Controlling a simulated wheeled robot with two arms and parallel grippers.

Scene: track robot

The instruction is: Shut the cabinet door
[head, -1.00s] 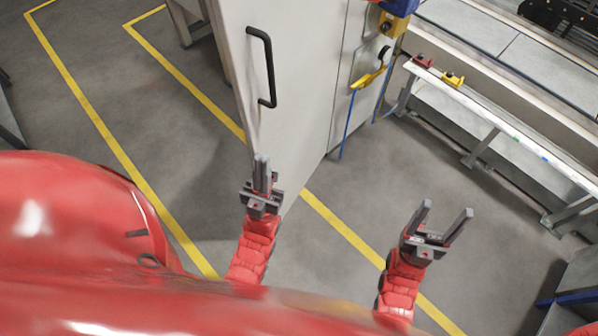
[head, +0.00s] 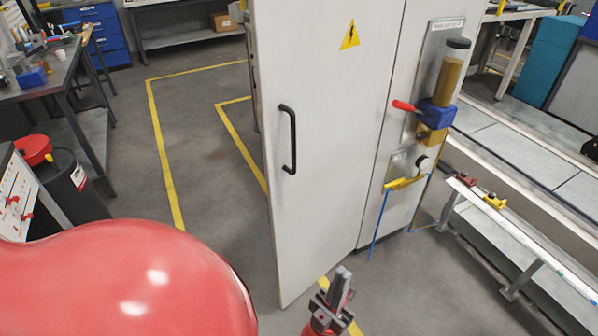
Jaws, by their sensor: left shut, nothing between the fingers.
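The cabinet door (head: 325,90) is a tall white panel with a black bar handle (head: 288,140) and a yellow warning triangle. It stands open, its free left edge swung out toward me and its hinge side at the right against the cabinet side wall (head: 398,215). My left gripper (head: 340,286) is shut and empty at the bottom of the head view, below and right of the handle, near the door's lower edge. It appears apart from the door. My right gripper is out of view.
A yellow-blue unit with a red lever (head: 404,106) sticks out from the cabinet side. A low bench (head: 530,240) runs along the right. A workbench (head: 45,85) and a dark bin (head: 78,185) stand at the left. Floor left of the door is clear.

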